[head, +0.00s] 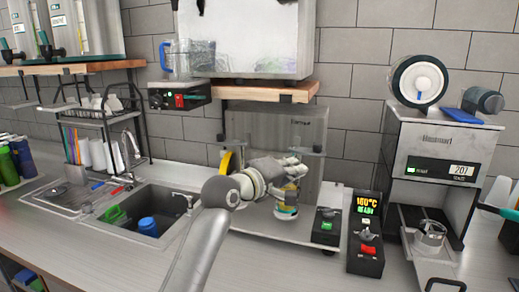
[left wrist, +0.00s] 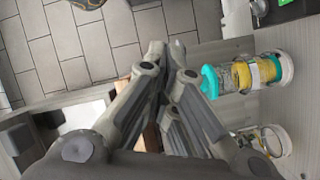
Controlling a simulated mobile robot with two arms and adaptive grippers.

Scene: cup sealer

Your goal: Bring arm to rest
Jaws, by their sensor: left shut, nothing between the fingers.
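My left gripper (head: 303,166) reaches in front of the cup sealer (head: 310,135), a grey, partly clear housing against the tiled wall. Its fingers are shut and empty. In the left wrist view the closed fingers (left wrist: 166,50) point up the picture with nothing between them. A cup (head: 288,208) with yellow and teal parts stands just below the gripper in the head view. The left wrist view shows a teal and yellow cup-like item (left wrist: 245,75) to the right of the fingers, apart from them. My right gripper is not in view.
A control box (head: 366,235) reading 160°C and a smaller switch box (head: 328,226) stand right of the sealer. A tall machine (head: 438,150) stands farther right. The sink (head: 150,212) is at the left. A wooden shelf (head: 265,90) hangs above the gripper.

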